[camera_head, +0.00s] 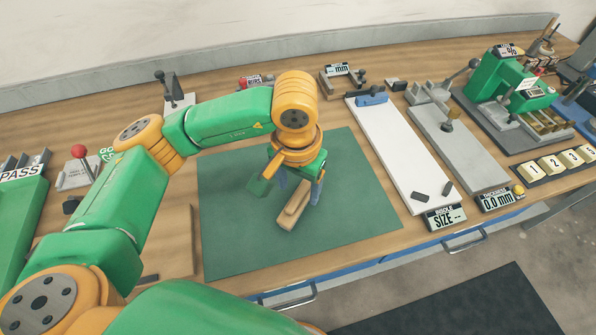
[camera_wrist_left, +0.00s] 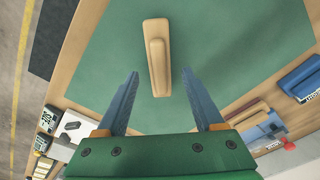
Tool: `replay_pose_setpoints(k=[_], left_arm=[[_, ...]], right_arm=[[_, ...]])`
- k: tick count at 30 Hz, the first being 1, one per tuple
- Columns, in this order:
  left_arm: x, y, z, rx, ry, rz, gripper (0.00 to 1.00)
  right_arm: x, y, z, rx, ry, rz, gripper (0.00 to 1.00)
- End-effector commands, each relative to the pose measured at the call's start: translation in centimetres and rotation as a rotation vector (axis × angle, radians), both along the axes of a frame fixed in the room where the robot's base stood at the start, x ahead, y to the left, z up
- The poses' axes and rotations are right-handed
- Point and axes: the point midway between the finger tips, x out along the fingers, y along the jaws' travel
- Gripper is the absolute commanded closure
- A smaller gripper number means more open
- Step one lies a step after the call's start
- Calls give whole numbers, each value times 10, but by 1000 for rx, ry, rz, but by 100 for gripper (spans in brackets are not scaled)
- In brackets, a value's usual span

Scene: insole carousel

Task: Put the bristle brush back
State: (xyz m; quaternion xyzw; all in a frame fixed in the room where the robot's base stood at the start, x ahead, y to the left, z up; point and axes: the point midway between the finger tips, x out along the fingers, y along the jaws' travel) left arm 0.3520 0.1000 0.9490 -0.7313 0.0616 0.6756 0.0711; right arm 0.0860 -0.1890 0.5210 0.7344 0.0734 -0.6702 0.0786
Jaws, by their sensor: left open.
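The bristle brush (camera_head: 293,215) is a tan wooden block with a raised handle, lying on the green mat (camera_head: 350,180). No bristles show. In the left wrist view the brush (camera_wrist_left: 155,45) lies upright in the picture, ahead of and roughly between the two fingers. My left gripper (camera_head: 299,190) is open above the brush and holds nothing. Its blue-grey fingers (camera_wrist_left: 160,76) are spread in the left wrist view, and the brush looks clear of them. The upper end of the brush is partly hidden by the fingers in the head view. My right gripper is not in view.
A white board (camera_head: 400,155) with a size display (camera_head: 445,217) and a grey gauge plate (camera_head: 445,145) lie right of the mat. A green press (camera_head: 495,85) stands further right. A red-knobbed lever (camera_head: 79,151) stands left. Most of the mat is bare.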

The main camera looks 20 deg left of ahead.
Motion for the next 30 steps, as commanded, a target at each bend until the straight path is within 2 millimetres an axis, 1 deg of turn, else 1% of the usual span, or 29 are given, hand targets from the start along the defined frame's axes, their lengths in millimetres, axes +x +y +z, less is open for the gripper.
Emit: replay_pose_setpoints(k=[1,4,6,9,13,26,28,30], left_arm=[[1,-1,11,-2,-9,-1,31],[-2,-1,40,-1,-8,-1,31],[-4,-1,61,-1,-8,0,31],[-5,0,80,1,-5,1,31],[-7,-1,90,0,-1,0,31],[-7,-1,92,0,0,0,31],[-7,-1,102,0,0,0,31],[-7,-1,121,0,0,0,31]], right_arm=[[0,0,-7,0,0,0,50],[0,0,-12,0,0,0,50],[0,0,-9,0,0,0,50],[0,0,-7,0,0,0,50],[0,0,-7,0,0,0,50],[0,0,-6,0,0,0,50],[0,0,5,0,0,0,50],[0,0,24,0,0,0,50]])
